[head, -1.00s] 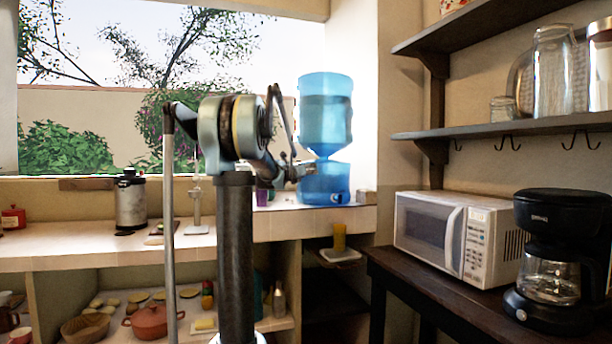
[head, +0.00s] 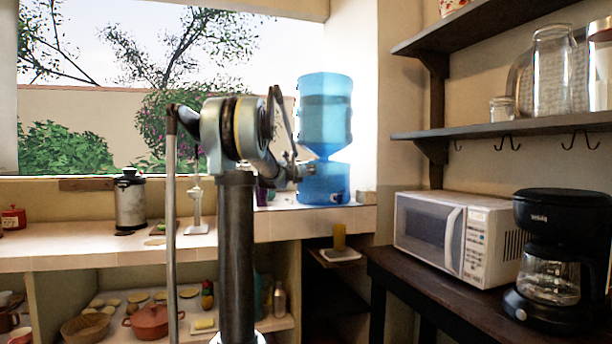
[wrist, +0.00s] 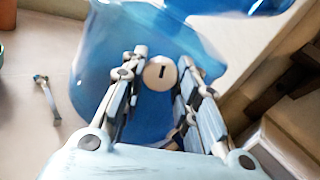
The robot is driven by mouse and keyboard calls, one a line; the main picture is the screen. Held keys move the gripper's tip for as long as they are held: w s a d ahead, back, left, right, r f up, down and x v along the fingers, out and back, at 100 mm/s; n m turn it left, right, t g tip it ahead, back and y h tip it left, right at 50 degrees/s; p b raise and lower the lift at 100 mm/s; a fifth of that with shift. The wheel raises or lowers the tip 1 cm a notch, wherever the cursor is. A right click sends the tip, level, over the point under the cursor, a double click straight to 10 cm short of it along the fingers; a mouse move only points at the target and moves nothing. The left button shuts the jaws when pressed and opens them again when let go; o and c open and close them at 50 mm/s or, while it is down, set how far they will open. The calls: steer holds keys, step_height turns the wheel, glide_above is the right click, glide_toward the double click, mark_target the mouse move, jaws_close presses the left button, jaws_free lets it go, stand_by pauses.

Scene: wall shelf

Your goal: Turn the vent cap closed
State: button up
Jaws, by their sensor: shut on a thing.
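The vent cap (wrist: 160,73) is a small pale round disc with a dark slot, on the side of the blue dispenser base (wrist: 95,70). The slot stands nearly upright in the wrist view. My gripper (wrist: 162,66) has a finger on each side of the cap and is shut on it. In the head view my gripper (head: 306,170) is at the left side of the dispenser base (head: 325,186), below the big blue bottle (head: 325,115). The cap cannot be made out there.
The dispenser stands on a pale counter (head: 100,258) beside the wall. A metal canister (head: 131,203) is at the left. A white microwave (head: 430,236) and a black coffee maker (head: 555,250) are at the right. A small tool (wrist: 47,98) lies on the counter.

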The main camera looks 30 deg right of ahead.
steer(key=shift+w+a, duration=0.1)
steer(key=m, duration=1.6)
steer(key=shift+m, duration=2.5)
steer(key=shift+f, duration=0.1)
steer(key=o, duration=1.1)
